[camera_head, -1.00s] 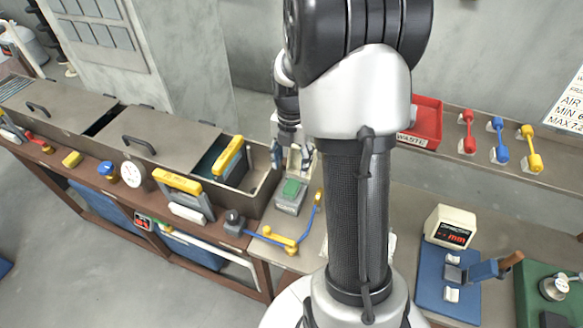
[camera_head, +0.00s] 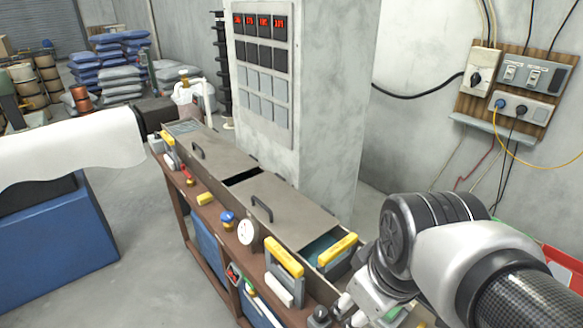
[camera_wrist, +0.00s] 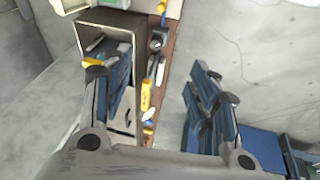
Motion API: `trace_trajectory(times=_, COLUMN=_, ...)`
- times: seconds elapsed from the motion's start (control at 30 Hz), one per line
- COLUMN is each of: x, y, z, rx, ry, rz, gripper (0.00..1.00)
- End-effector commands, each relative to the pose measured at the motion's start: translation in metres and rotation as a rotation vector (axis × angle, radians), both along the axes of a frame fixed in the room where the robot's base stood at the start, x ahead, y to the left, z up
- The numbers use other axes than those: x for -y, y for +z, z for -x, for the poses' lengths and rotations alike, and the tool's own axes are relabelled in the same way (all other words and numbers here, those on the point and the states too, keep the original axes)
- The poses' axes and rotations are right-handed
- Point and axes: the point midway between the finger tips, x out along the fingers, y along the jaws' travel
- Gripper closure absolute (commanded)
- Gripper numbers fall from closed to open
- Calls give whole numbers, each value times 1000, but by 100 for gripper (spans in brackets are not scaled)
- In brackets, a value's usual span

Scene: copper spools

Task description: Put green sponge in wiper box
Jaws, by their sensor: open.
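My gripper (camera_wrist: 160,82) is open in the wrist view, with its two blue-padded fingers wide apart and nothing seen between them. Its left finger overlaps the view of an open-topped grey box (camera_wrist: 121,20). The long grey box (camera_head: 226,162) with sliding lids runs along the bench in the head view. Its near section is partly open, with a yellow-handled tool (camera_head: 338,249) at the opening. I cannot tell which part is the wiper box. My arm covers the bench's near end.
A yellow-handled tool (camera_head: 284,256), a round white gauge (camera_head: 247,232), a blue-topped item (camera_head: 228,218) and a small yellow block (camera_head: 205,198) line the bench's front ledge. A grey pillar (camera_head: 325,110) rises behind. Open floor (camera_head: 140,270) lies to the left.

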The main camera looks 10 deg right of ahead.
Motion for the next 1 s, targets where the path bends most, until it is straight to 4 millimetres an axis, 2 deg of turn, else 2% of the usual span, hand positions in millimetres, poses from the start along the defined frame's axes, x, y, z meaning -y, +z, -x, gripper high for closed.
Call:
trace_trajectory(times=0.1, x=-14, y=4, z=24, rx=52, ry=-188, rz=-82, gripper=46)
trace_trajectory(times=0.3, x=-25, y=3, z=45, rx=90, ry=-381, rz=-176, gripper=46)
trace_trajectory(times=0.67, x=-26, y=2, z=47, rx=94, ry=-418, rz=-193, gripper=46)
trace_trajectory(times=0.77, x=-26, y=-7, z=47, rx=94, ry=-418, rz=-192, gripper=46)
trace_trajectory(times=0.9, x=-26, y=-29, z=47, rx=94, ry=-417, rz=-191, gripper=46)
trace_trajectory(times=1.0, x=-26, y=-32, z=47, rx=94, ry=-417, rz=-191, gripper=46)
